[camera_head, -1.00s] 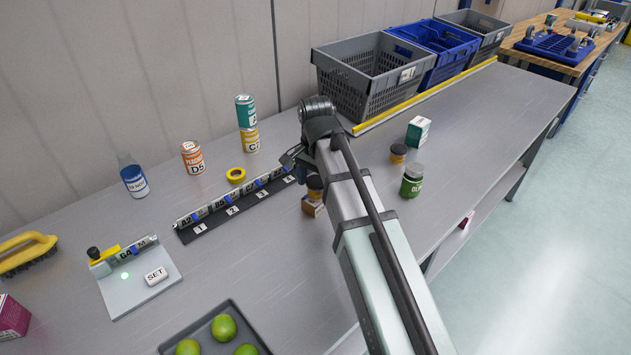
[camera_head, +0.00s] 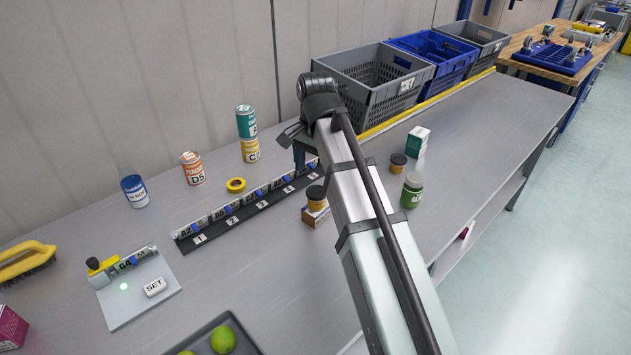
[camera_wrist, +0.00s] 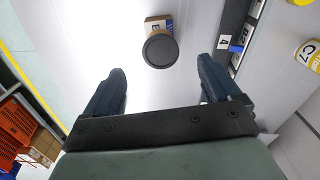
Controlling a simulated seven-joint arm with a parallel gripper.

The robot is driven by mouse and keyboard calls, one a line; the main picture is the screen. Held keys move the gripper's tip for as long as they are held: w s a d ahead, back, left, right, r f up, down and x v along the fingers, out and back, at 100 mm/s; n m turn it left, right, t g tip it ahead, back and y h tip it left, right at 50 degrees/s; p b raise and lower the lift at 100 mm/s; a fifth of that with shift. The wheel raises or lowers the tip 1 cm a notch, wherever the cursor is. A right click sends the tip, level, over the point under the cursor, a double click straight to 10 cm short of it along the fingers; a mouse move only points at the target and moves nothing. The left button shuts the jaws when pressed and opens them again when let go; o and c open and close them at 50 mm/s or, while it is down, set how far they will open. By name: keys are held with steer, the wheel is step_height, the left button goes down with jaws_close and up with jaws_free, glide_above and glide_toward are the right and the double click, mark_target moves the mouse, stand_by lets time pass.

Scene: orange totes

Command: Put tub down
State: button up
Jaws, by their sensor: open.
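A small amber tub with a dark lid (camera_head: 315,193) stands upright on a small cardboard box (camera_head: 318,216) at the right end of the numbered rack. In the wrist view its round dark lid (camera_wrist: 160,50) is seen from above, and the box (camera_wrist: 158,23) shows behind it with printed letters. My gripper (camera_wrist: 162,72) is open and empty. Its two dark blue fingers are spread wide, with the lid just beyond their tips and clear of both. In the head view my gripper (camera_head: 299,155) is above and behind the tub, partly hidden by my arm.
The black numbered rack (camera_head: 250,212) lies left of the tub. Another dark-lidded tub (camera_head: 398,163), a green jar (camera_head: 412,190) and a white-green carton (camera_head: 417,141) stand to the right. Cans stand at the back left. A grey crate (camera_head: 370,92) is behind.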

steer(key=shift+r, duration=2.15)
